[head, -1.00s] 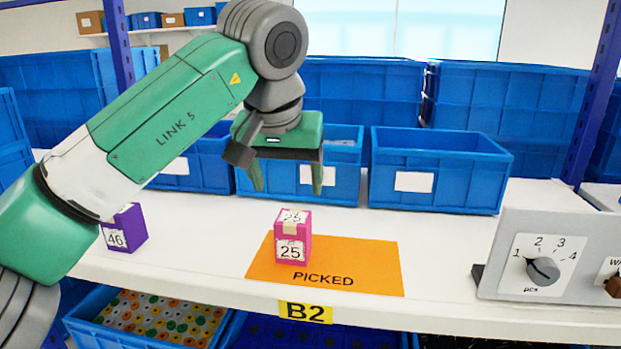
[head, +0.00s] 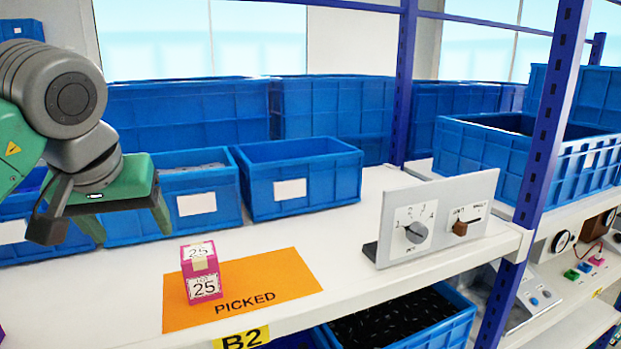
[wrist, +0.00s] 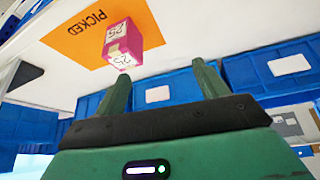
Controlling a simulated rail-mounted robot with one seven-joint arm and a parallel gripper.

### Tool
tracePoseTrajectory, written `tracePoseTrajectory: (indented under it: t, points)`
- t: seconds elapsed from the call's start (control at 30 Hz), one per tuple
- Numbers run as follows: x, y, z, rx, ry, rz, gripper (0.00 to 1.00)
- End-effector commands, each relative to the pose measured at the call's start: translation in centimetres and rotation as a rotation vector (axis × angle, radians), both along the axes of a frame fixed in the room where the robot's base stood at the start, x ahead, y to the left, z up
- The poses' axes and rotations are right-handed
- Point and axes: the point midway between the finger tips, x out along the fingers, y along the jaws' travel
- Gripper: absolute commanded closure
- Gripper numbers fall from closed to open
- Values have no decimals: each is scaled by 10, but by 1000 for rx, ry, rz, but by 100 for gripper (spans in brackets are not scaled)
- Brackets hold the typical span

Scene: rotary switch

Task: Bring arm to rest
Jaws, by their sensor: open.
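My gripper (head: 130,222) is open and empty, above the shelf at the left of the head view. Its two green fingers (wrist: 160,85) show in the wrist view with nothing between them. A pink box marked 25 (head: 202,275) stands on the orange PICKED mat (head: 265,288), apart from the gripper and to its lower right in the head view. The box also shows in the wrist view (wrist: 122,42), beyond the fingertips.
A grey panel with a rotary switch (head: 416,232) and a brown knob (head: 460,228) stands right of the mat. Blue bins (head: 300,180) line the back. A blue rack post (head: 535,150) rises at the right. White shelf lies clear between mat and panel.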

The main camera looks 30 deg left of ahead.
Motion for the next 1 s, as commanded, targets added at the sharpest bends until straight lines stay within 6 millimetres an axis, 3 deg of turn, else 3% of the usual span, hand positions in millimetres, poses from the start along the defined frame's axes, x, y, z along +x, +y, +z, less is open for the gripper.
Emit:
tracePoseTrajectory:
  t: [0.17,0.27,0.37,0.43,0.53,0.6,0.7,0.8,0.9,1.0]
  points:
    - [56,-57,1,42,-119,-191,28]
    - [90,-101,5,73,-213,-318,28]
    - [124,-163,16,109,-356,-474,28]
    - [145,-219,30,138,-497,-593,28]
    - [157,-305,60,185,-758,-741,28]
    - [146,-363,86,223,-981,-804,28]
    - [107,-412,115,306,-1274,-787,28]
    - [59,-426,125,418,-1459,-694,28]
    - [16,-424,125,536,-1547,-598,28]
    - [-12,-420,123,623,-1578,-540,28]
